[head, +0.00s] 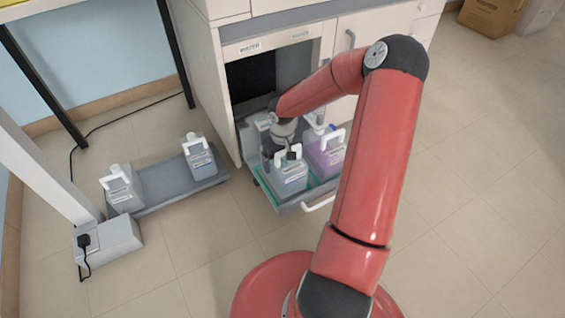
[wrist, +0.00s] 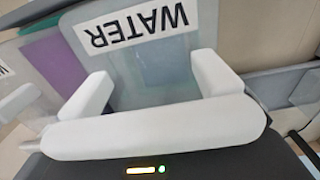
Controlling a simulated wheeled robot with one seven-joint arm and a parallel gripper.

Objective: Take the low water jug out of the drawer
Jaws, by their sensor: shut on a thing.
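The water jug (head: 289,181) is a translucent low container with a white handle. It stands in the pulled-out drawer (head: 283,208), at the front left. My gripper (head: 291,155) is over the jug from above and shut on its handle. In the wrist view the white handle (wrist: 155,130) lies right across the gripper's dark body, and the WATER label (wrist: 138,27) reads upside down. The fingertips are hidden there. A jug of purple liquid (head: 325,158) stands just to the right in the same drawer.
The cabinet (head: 222,75) rises behind the drawer, with a closed door to its right. A low grey platform (head: 165,197) on the left carries two more white-handled jugs. Floor in front of the drawer is clear. A cardboard box (head: 490,15) stands far right.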

